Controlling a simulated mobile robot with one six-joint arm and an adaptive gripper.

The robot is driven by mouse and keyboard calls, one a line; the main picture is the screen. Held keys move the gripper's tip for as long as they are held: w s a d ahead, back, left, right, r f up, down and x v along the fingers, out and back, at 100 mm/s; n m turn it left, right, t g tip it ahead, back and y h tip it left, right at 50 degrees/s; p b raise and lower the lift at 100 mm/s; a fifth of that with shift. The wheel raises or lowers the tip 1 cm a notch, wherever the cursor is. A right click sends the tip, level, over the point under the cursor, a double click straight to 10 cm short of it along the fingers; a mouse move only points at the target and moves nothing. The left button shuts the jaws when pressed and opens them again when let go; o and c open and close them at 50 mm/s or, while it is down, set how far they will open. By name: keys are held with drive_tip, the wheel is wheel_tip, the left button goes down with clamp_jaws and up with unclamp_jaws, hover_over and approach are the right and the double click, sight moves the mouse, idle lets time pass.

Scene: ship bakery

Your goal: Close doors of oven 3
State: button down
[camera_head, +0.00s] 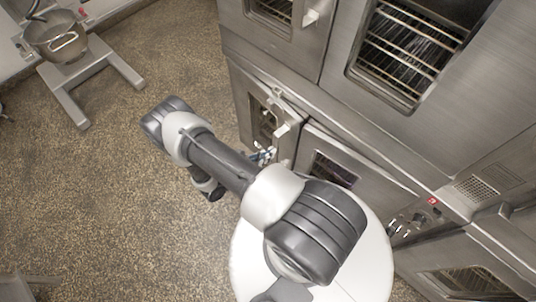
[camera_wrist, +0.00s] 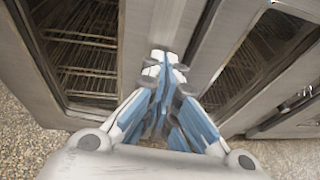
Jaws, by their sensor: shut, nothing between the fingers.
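The lower oven in the stack has a left door (camera_head: 289,143) and a right door (camera_head: 375,191), each with a window. The left door seems to stand slightly ajar, its free edge with the latch sticking out; the right door looks nearly flush. I cannot read an oven number. My gripper (camera_head: 263,155) is shut and empty, close in front of the left door. In the wrist view my gripper's blue and white fingers (camera_wrist: 163,62) are together at the strip between two windowed doors, left (camera_wrist: 132,50) and right (camera_wrist: 208,50). Whether they touch a door I cannot tell.
An upper oven (camera_head: 340,40) with windowed doors sits above. A control panel (camera_head: 410,222) with knobs and a red display is at right, beside another oven (camera_head: 470,262). A mixer bowl on a stand (camera_head: 62,45) is at the upper left. The speckled floor (camera_head: 110,200) left is clear.

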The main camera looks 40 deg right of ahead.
sight(290, 144)
drive_tip(key=d, duration=0.1)
drive_tip(key=s+d, duration=0.1)
drive_tip(key=d, duration=0.3)
drive_tip(key=shift+s, duration=0.3)
drive_tip(key=shift+a+r, duration=0.1)
drive_tip(key=shift+a, duration=0.1)
